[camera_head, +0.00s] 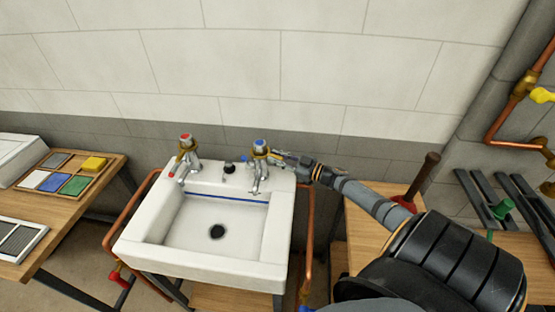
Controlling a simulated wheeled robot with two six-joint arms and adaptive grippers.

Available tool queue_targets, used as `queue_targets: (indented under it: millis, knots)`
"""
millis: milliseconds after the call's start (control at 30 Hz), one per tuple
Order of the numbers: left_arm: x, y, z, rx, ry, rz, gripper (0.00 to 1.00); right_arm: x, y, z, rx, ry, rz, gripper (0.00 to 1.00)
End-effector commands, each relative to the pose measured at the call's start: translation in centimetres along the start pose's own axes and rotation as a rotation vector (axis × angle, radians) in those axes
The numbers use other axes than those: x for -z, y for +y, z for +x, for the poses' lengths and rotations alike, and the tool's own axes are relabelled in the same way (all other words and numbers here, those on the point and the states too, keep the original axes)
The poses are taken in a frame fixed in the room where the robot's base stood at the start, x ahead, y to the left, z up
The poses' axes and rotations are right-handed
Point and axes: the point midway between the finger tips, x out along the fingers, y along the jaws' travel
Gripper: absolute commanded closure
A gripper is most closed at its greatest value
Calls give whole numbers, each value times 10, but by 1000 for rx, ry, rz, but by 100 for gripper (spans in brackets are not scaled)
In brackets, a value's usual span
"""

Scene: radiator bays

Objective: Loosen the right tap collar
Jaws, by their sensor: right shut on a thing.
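The white sink (153,230) stands in the middle with two chrome taps at its back edge. The left tap (187,157) has a red top. The right tap (259,177) has a blue top (260,143) and a brass-coloured collar (261,152) just below it. My right gripper (275,155) reaches in from the right and is shut at the right tap's collar. Its fingers are small in the picture and partly merge with the collar. My left gripper is not in view.
A wooden table (75,220) on the left holds coloured pads and a yellow block (94,163). A plunger (425,180) stands on a wooden surface at the right. Copper pipes (310,230) flank the sink. A tiled wall rises close behind the taps.

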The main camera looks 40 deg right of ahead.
Motion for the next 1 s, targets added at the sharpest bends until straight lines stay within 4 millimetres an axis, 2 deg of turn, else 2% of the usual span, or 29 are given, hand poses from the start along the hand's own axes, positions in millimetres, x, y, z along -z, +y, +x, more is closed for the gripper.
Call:
queue_targets:
  millis: [500,533,700,1000]
  knots:
    - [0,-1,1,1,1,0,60,0,1,0,6,0,-1,100]
    - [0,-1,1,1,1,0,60,0,1,0,6,0,-1,79]
    - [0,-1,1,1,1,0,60,0,0,0,7,1,-1,59]
    - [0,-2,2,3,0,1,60,0,0,-2,8,0,-1,59]
